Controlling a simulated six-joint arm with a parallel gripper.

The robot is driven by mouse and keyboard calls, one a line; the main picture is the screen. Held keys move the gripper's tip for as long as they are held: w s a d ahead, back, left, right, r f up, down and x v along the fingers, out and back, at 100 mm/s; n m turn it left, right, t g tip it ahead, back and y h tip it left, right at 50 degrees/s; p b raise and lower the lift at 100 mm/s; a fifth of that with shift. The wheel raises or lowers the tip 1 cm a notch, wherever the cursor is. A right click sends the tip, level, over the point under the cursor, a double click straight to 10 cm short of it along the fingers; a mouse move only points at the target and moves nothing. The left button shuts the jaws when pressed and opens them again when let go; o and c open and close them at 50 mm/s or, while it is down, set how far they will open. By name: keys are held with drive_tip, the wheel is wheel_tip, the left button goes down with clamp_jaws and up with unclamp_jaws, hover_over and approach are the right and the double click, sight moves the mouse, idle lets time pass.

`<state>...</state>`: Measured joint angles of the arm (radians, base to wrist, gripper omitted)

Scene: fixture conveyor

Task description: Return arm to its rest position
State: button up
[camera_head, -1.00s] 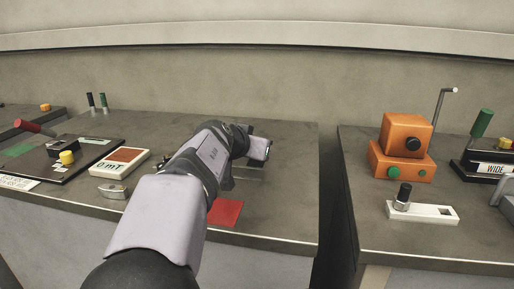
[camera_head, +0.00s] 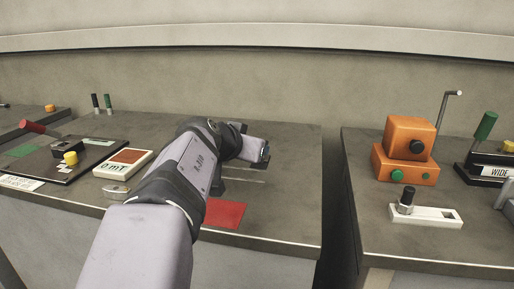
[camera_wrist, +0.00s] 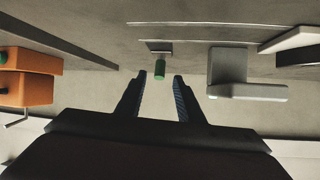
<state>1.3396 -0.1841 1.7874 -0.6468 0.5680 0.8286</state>
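My arm reaches forward over the left worktop (camera_head: 285,200) in the head view. Its wrist end is bent to the right above that worktop, and the fingers cannot be made out there. In the wrist view my gripper (camera_wrist: 160,77) is open, with two dark fingers apart and nothing held. A green cylinder (camera_wrist: 160,73) on a small dark base shows in the gap between the fingertips. It appears beyond them, but the distance is unclear.
A red square (camera_head: 225,214) lies on the worktop beside my arm. A meter marked 0 mT (camera_head: 123,164) and a dark panel (camera_head: 60,170) are to the left. Past a gap, an orange device (camera_head: 405,165) and a white slotted block (camera_head: 435,216) stand on the right worktop.

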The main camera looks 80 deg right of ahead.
drive_tip(key=shift+w+a+r, duration=0.1)
drive_tip(key=shift+a+r, duration=0.15)
drive_tip(key=shift+a, duration=0.25)
